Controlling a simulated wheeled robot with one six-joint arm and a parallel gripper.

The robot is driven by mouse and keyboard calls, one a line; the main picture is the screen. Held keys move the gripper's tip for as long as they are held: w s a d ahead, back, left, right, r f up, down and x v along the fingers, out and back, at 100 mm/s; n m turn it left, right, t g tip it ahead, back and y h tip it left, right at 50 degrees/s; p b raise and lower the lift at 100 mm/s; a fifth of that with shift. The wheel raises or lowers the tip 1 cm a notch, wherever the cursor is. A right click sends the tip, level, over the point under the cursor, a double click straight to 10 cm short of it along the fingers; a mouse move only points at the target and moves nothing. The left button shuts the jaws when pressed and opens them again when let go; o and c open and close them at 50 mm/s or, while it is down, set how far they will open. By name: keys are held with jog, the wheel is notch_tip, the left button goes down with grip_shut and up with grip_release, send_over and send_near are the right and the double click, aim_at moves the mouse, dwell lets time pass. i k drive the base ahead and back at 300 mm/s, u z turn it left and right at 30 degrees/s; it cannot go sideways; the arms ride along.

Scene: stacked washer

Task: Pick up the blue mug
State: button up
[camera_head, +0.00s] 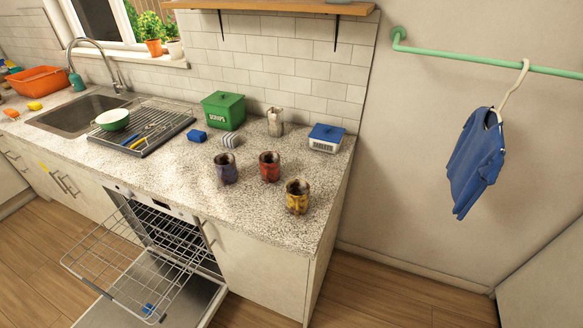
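The blue mug (226,168) stands upright on the speckled countertop (190,190), left of a red mug (269,167) and a yellow mug (297,197). The three mugs stand apart in a slanting row. The blue mug looks dark, with a brownish rim. Nothing covers it. My gripper is not in view.
A dishwasher stands open below the counter, its wire rack (130,262) pulled out. Behind the mugs are a green box (223,110), a metal jug (275,122) and a blue-white scale-like box (326,138). A drying rack (140,128) lies left. A shirt (475,160) hangs right.

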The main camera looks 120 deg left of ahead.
aim_at(225, 163)
jog(key=z, duration=1.55)
jog(key=k, duration=1.15)
jog(key=z, duration=4.85)
